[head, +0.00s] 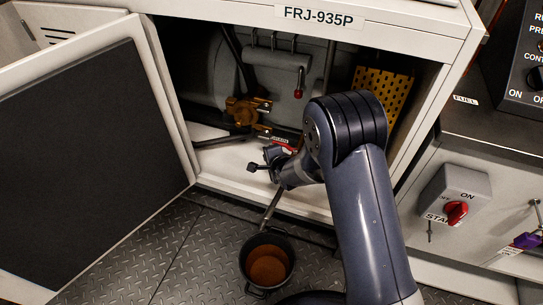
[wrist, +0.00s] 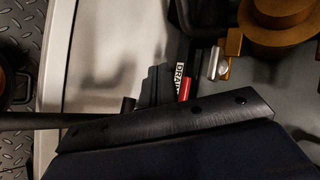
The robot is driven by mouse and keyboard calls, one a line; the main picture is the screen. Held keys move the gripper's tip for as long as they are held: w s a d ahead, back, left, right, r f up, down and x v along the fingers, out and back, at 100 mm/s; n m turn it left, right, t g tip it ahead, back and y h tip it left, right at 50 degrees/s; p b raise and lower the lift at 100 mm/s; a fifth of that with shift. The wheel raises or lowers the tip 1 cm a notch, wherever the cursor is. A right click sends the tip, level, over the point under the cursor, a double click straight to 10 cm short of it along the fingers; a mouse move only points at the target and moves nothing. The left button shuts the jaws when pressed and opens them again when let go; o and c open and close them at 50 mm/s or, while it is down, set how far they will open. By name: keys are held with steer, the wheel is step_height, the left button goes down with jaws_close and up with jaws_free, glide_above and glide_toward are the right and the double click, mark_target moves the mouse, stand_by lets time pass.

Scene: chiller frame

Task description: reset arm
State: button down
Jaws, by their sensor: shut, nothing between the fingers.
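My arm reaches into the open cabinet (head: 232,160) labelled FRJ-935P. My gripper (head: 262,164) is low inside the opening, above the pale cabinet floor. It is shut and empty. In the wrist view the dark gripper body fills the bottom, and its fingers (wrist: 152,86) point up the picture. Close by the gripper are a red handle (wrist: 185,88) and a DRAIN label (wrist: 179,76); the label also shows as a red and white tag (head: 283,144) in the head view. I cannot tell whether the fingers touch the handle. A brass valve (head: 243,110) stands behind.
The cabinet door (head: 85,150) stands open at the left. A bucket (head: 267,264) with brown liquid sits on the floor below a drain pipe (head: 269,209). A yellow perforated panel (head: 382,93) is inside right. A red switch (head: 456,212) is at the right.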

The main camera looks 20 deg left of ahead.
steer(key=s+r+p, duration=0.1)
steer(key=s+r, duration=0.3)
steer(key=s, duration=0.2)
steer(key=shift+r, duration=0.3)
steer(key=shift+d, duration=0.1)
